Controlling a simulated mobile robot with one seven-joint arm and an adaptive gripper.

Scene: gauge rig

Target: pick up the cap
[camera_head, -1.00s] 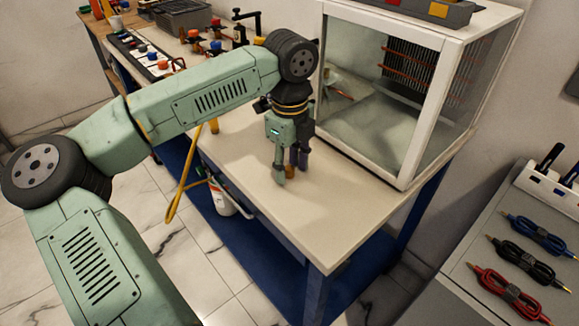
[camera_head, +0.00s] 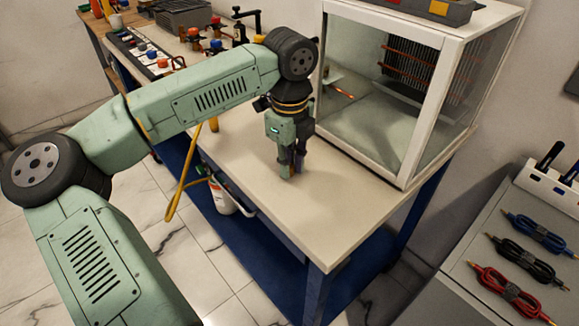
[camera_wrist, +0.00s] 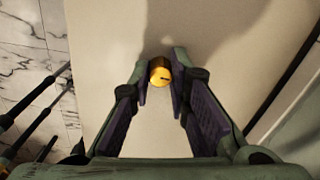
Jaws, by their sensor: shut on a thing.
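The cap (camera_wrist: 160,73) is a small yellow-gold round piece. In the wrist view it sits between my gripper's fingertips (camera_wrist: 160,80), with a finger pad against each side. In the head view my gripper (camera_head: 291,170) points down at the pale bench top, close to its surface, and is shut on the cap. The cap itself is hidden by the fingers there. I cannot tell whether it still touches the bench.
A white-framed glass cabinet (camera_head: 408,165) stands just right of my gripper. The bench top (camera_head: 330,225) is clear in front. Valves and fittings (camera_head: 215,47) stand at the back left. Coiled leads (camera_head: 515,291) lie on a grey surface at right.

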